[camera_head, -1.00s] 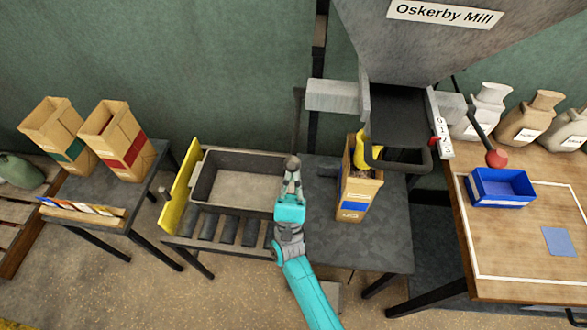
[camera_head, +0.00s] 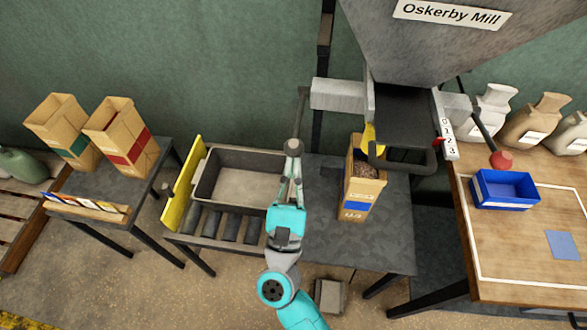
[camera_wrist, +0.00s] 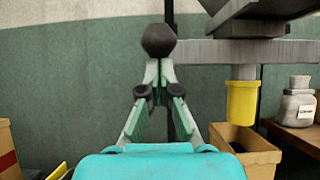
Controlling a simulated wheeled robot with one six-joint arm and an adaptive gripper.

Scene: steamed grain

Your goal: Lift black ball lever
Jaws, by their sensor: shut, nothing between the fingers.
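The black ball (camera_head: 293,147) sits at the lower end of a dark lever rod (camera_head: 301,112) that hangs beside a grey block under the mill. My gripper (camera_head: 292,162) is shut and empty, pointing up with its tips right below the ball. In the wrist view the ball (camera_wrist: 158,41) stands just above the closed fingertips (camera_wrist: 158,66). They appear to touch its underside, and the rod behind it is mostly hidden.
A paper bag (camera_head: 359,192) with brown grain stands under the yellow spout (camera_head: 369,136). A grey tray (camera_head: 238,158) lies on rollers at left. The mill hopper (camera_head: 420,40) overhangs on the right. A red-ball lever (camera_head: 501,159) hangs near a blue bin (camera_head: 503,204).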

